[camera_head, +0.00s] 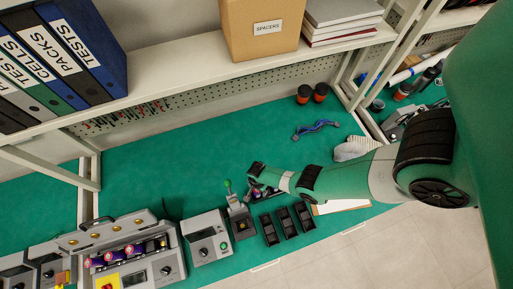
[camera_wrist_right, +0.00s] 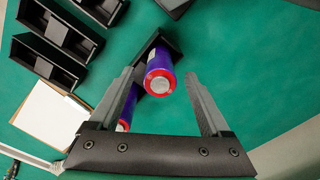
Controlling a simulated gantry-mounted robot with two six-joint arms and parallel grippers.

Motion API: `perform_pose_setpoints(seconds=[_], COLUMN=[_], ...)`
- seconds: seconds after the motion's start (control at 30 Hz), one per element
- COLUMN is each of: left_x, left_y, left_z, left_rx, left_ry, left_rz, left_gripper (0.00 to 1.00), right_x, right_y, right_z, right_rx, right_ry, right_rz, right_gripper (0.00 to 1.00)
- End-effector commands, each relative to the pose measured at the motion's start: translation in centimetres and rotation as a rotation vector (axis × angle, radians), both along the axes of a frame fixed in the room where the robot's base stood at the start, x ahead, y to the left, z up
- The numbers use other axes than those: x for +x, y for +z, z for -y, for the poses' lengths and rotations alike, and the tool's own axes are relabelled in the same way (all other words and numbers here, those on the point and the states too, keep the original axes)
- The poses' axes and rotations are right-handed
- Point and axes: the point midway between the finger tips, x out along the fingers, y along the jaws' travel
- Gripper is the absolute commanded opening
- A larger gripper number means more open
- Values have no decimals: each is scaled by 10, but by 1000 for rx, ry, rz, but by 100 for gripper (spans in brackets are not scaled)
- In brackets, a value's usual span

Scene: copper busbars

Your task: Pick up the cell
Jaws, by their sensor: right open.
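A purple cell (camera_wrist_right: 160,72) with a red-ringed end and pale metal terminal shows in the right wrist view, lying in or against a black holder (camera_wrist_right: 172,46). A second purple cell (camera_wrist_right: 128,112) is partly hidden behind the left finger. My right gripper (camera_wrist_right: 159,76) is open, its fingertips on either side of the first cell in the picture; I cannot tell whether they touch it. In the head view my right gripper (camera_head: 257,187) is low over the green bench, covering most of that spot. My left gripper is not in view.
Three black trays (camera_head: 286,222) stand just in front of the gripper. A grey meter (camera_head: 207,237) and a machine holding purple cells (camera_head: 128,251) stand to the left. The bench's middle is clear.

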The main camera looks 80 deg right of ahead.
Motion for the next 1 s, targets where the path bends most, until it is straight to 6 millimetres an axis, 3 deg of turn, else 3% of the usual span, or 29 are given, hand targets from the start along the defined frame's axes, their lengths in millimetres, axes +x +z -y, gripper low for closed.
perform_pose_setpoints(seconds=[0.37,0.67,1.0], left_x=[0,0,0], left_y=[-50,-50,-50], left_z=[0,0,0], left_rx=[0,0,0], left_ry=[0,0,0], left_rz=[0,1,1], left_gripper=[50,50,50], right_x=[0,0,0], right_y=[-51,-50,-50], right_z=[-2,-2,-2], right_rx=[0,0,0], right_ry=[2,2,2], right_rz=[0,1,1], right_gripper=[82,80,18])
